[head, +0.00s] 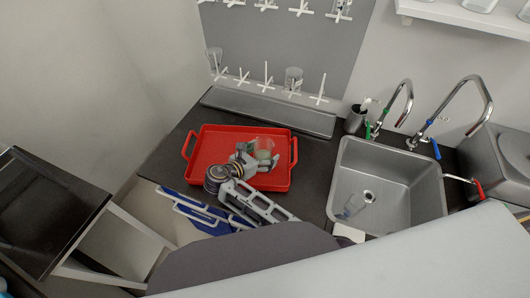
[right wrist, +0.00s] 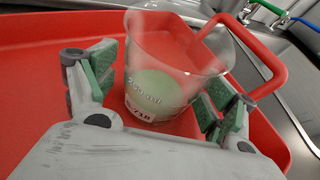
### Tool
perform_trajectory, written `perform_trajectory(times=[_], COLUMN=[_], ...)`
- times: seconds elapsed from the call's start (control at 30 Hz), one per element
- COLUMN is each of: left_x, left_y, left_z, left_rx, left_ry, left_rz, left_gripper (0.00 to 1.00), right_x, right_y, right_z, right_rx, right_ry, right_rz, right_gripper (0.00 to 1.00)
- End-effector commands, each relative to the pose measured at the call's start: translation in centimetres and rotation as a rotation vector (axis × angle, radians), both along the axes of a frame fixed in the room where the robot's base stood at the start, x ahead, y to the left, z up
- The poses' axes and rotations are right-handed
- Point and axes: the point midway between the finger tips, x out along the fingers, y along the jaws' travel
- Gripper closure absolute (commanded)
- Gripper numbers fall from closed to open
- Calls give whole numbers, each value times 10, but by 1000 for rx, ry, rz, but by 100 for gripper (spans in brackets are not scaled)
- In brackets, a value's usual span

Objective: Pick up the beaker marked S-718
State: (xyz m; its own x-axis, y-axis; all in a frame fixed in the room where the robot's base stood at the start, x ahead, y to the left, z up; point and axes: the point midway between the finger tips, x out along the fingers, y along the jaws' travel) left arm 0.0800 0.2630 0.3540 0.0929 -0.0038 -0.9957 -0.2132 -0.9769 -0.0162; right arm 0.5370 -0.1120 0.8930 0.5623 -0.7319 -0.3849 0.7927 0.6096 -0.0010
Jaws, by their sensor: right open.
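The clear beaker (right wrist: 165,62) stands in the red tray, with green-tinted contents or base and a label ending in 718; the rest of the label is hard to read. In the head view the beaker (head: 264,144) shows small near the tray's middle right. My right gripper (right wrist: 160,92) is open, with one green-padded finger on each side of the beaker. The pads look close to the glass; I cannot tell whether they touch it. In the head view the right gripper (head: 253,157) is over the tray. My left gripper is not in view.
The red tray (head: 205,150) with raised handles lies on the dark counter. A steel sink (head: 385,210) with taps is to its right, holding a small glass item. A grey pegboard (head: 285,45) with glassware is behind. The tray's left part is clear.

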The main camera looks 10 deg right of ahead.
Motion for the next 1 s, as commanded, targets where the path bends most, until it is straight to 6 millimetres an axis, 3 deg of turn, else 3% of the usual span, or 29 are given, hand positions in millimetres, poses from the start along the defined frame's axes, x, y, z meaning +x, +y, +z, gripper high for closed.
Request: perform_trajectory(times=[0.37,0.8,1.0], left_x=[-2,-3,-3], left_y=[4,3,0], left_z=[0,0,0], left_rx=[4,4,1], left_ry=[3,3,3], left_rz=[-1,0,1], left_gripper=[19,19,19], right_x=[0,0,0], right_y=[0,0,0], right_z=[1,1,1], right_rx=[1,0,0], right_ry=[-1,-2,-2], right_rz=[0,1,1], right_gripper=[16,69,69])
